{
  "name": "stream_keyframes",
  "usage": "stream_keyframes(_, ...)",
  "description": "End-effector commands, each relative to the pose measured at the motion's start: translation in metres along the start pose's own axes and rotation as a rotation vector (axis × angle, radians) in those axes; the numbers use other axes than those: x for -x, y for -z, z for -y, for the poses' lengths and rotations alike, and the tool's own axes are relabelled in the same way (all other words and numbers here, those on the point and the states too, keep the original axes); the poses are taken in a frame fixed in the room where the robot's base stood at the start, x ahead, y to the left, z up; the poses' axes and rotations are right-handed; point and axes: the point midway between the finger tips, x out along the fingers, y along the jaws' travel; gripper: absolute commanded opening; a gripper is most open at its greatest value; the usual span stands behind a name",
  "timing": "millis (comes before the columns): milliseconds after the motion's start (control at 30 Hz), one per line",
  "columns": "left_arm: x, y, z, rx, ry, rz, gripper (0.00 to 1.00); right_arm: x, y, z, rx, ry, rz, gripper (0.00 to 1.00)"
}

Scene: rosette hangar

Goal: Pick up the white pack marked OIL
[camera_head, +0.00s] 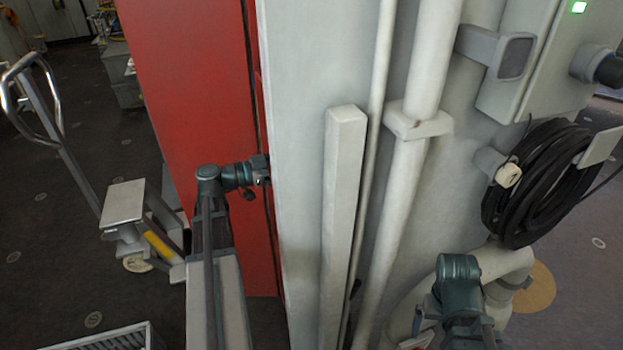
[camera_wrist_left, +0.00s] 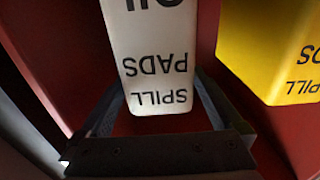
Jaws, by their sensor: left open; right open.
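The white pack (camera_wrist_left: 155,35) fills the upper middle of the left wrist view. Its black print is upside down: OIL at the cut-off top, then SPILL PADS. My left gripper (camera_wrist_left: 160,82) is open, one dark finger on each side of the pack's near end; I cannot tell whether they touch it. In the head view my left arm reaches to the edge of the grey wall panel, which hides the fingertips and the pack. My right gripper (camera_head: 420,322) is low at the right in the head view; its fingers are hard to make out.
A yellow pack (camera_wrist_left: 270,50), also marked SPILL, is close to the right of the white one against red surfaces. A red panel (camera_head: 190,100) and grey wall (camera_head: 300,150) with pipes stand ahead. A coiled black cable (camera_head: 540,185) hangs right. A pallet truck (camera_head: 125,205) stands left.

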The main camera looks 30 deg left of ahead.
Motion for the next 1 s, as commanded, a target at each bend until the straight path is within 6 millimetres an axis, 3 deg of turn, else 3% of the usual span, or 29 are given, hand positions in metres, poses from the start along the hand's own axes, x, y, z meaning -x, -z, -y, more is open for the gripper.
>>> stream_keyframes(233,-0.033,0.005,0.0,0.0,-0.002,0.0,1.0,0.005,0.0,-0.001,0.0,0.0,0.0,1.0)
stream_keyframes(567,-0.038,0.005,0.001,0.0,0.0,0.0,1.0,0.005,0.0,-0.001,0.0,0.0,0.0,1.0)
stream_keyframes(1000,-0.038,0.005,0.0,0.0,0.0,0.0,0.21,0.005,0.0,-0.001,0.0,0.0,0.0,1.0)
